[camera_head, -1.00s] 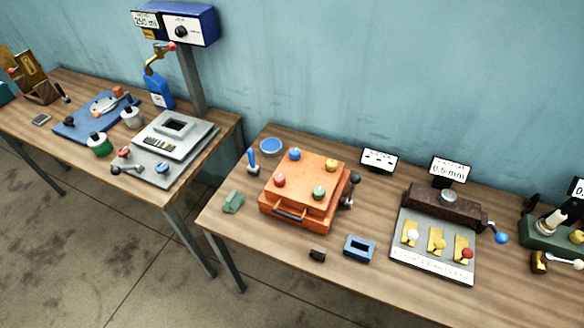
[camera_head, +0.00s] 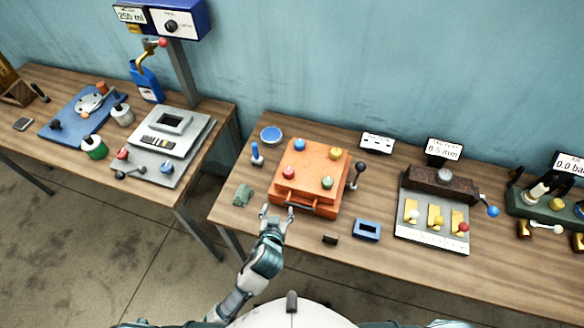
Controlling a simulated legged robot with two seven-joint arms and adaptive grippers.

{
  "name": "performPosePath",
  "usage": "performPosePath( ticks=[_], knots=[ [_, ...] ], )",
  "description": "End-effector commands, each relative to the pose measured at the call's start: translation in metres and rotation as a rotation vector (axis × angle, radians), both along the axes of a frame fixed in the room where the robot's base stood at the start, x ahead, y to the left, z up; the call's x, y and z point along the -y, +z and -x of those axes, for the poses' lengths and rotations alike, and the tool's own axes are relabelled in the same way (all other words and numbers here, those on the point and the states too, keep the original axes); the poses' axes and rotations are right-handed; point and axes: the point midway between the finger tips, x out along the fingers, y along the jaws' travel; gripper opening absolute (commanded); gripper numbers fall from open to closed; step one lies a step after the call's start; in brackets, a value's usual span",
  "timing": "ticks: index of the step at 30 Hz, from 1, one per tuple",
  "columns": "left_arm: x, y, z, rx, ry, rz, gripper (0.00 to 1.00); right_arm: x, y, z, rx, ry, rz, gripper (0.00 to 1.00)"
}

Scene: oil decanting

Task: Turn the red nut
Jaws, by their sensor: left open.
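An orange box (camera_head: 318,202) stands on the right-hand wooden table. On its lid are a red nut (camera_head: 288,172) at front left, a blue knob (camera_head: 299,145), a yellow knob (camera_head: 335,153) and a green knob (camera_head: 327,183). The red one looks pinkish and round. A dark handle (camera_head: 299,206) is on the front of the box. My left gripper (camera_head: 277,210) is open and empty at the table's front edge, in front of the box's left front corner, below the red nut in the picture and apart from it. My right gripper is out of view.
A green block (camera_head: 243,195) lies left of the gripper. A small dark block (camera_head: 330,239) and a blue frame (camera_head: 367,230) lie at the right. A dark lever (camera_head: 355,175) is on the box's right side. A blue-handled tool (camera_head: 256,153) stands behind left.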

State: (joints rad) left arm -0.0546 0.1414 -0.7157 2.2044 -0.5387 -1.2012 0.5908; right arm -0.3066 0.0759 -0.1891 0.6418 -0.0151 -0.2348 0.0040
Motion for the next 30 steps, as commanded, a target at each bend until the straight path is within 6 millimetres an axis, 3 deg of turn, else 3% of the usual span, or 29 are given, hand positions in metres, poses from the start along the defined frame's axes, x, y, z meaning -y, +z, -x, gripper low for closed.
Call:
performPosePath(
  ticks=[1, 3, 7, 11, 24, 30],
  knots=[
    [0.007, 0.019, -0.003, 0.044, -0.006, 0.014, 0.68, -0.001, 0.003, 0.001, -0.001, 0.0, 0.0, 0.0],
    [0.015, 0.036, -0.005, 0.09, -0.01, 0.034, 0.68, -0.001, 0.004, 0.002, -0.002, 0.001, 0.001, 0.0],
    [0.024, 0.047, -0.01, 0.125, -0.013, 0.046, 0.68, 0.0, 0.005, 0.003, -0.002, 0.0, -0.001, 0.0],
    [0.028, 0.04, -0.026, 0.126, -0.013, 0.043, 0.68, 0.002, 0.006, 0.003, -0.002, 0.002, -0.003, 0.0],
    [0.037, 0.001, -0.121, 0.123, -0.011, 0.041, 0.68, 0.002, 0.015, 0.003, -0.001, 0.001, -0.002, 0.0],
    [0.038, -0.012, -0.151, 0.123, -0.011, 0.046, 0.68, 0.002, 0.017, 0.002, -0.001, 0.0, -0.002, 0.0]
  ],
)
